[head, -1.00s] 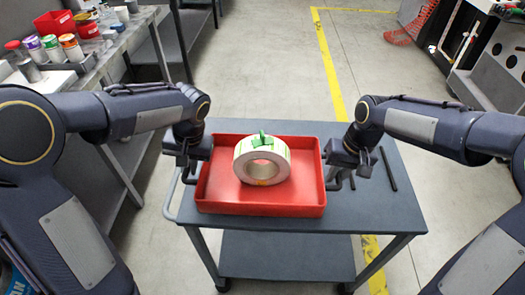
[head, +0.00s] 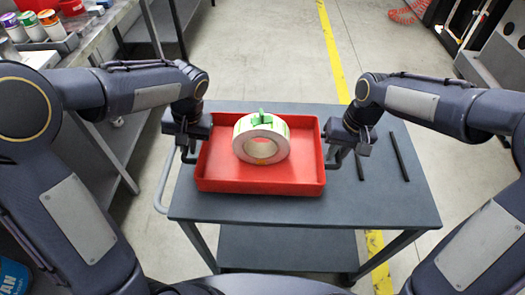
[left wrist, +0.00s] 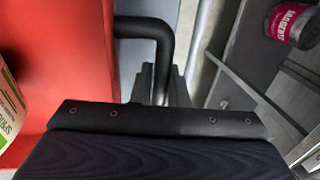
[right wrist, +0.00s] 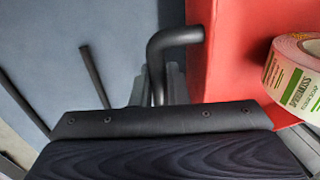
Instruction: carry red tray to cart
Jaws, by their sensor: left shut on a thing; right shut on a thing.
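The red tray (head: 305,160) is over the grey cart (head: 400,205), at the left and middle of its top. I cannot tell whether it rests on the top or hangs just above it. A white label roll (head: 262,140) with green on it is in the tray. My left gripper (head: 190,155) is shut on the black handle at the tray's left side, seen in the left wrist view (left wrist: 150,30). My right gripper (head: 335,160) is shut on the right handle, seen in the right wrist view (right wrist: 175,40). The fingertips are partly hidden by the gripper bodies.
Two dark rods (head: 399,156) lie on the cart top right of the tray. A grey workbench (head: 100,45) with several coloured cans stands at the left. A yellow floor line (head: 335,55) runs behind the cart. Orange mesh (head: 408,10) lies at the back right.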

